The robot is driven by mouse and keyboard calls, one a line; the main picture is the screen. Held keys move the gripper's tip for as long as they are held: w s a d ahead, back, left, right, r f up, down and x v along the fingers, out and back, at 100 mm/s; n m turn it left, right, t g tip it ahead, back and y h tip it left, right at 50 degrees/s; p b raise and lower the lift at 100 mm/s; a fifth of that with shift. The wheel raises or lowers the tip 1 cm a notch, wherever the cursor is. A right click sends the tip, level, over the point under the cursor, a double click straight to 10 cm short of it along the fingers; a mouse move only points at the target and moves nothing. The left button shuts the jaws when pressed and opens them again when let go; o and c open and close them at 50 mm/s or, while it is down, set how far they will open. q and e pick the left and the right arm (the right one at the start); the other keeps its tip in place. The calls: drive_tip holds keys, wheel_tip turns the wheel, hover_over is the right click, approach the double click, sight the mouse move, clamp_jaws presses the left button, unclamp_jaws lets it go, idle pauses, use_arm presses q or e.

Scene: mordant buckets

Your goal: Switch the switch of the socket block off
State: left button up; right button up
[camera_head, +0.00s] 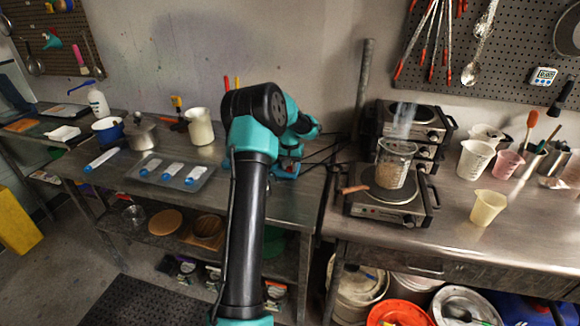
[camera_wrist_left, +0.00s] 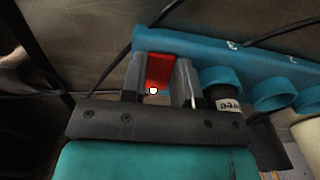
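In the left wrist view the blue socket block (camera_wrist_left: 255,57) runs across the top right, with a red switch (camera_wrist_left: 160,72) on it. The switch shows between the fingers of my left gripper (camera_wrist_left: 160,88), which stand a little apart. I cannot tell whether they touch it. A small white spot lies at the switch's lower edge, and I cannot read the switch's position. In the head view my left gripper (camera_head: 291,152) is low over the steel table, partly hidden behind my own arm. The block is hard to tell from the gripper there. My right gripper is out of view.
Round blue-rimmed sockets line the block, one with a labelled black plug (camera_wrist_left: 228,105). Dark cables run right to stacked hot plates (camera_head: 410,125). A beaker (camera_head: 396,165) stands on the front hot plate (camera_head: 384,210). A cream jar (camera_head: 200,127) and a grey tray (camera_head: 150,183) stand left.

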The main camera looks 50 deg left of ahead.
use_arm(q)
drive_tip(key=c, duration=0.4)
drive_tip(key=shift+w+g+h, duration=0.1)
drive_tip(key=shift+g+h, duration=0.2)
drive_tip(key=shift+w+a+r+g+h, duration=0.1)
drive_tip(key=shift+w+a+g+h, duration=0.1)
drive_tip(key=shift+g+h, duration=0.5)
drive_tip(key=o, duration=0.9)
